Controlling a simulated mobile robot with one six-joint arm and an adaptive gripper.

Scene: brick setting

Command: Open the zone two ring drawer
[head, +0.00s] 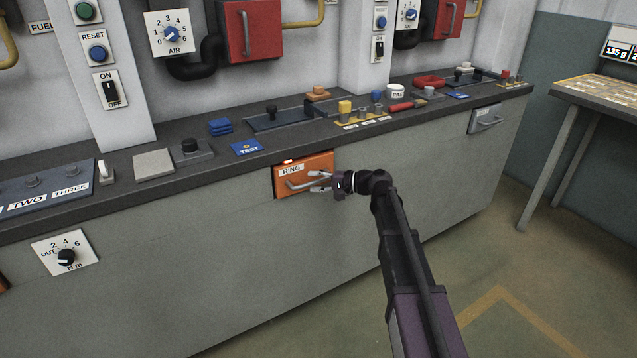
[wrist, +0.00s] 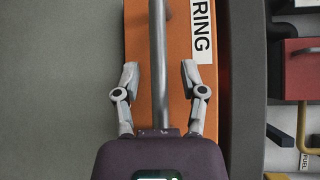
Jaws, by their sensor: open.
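The orange drawer (head: 318,163) labelled RING sits in the grey bench front below the worktop. Its front looks flush or nearly flush with the bench; I cannot tell exactly. Its grey bar handle (head: 300,184) runs across the front. My gripper (head: 318,182) is at the right part of the handle. In the wrist view the orange drawer front (wrist: 180,25) fills the middle, and the handle bar (wrist: 158,60) runs between the two fingers of my gripper (wrist: 158,75). The fingers are open, with a gap on each side of the bar.
Above the drawer, the dark worktop holds a blue TEST card (head: 247,147), a yellow block (head: 345,107) and a white pot (head: 396,91). A dial panel (head: 66,254) is on the bench front at left. A grey drawer (head: 485,119) is at right. The floor in front is clear.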

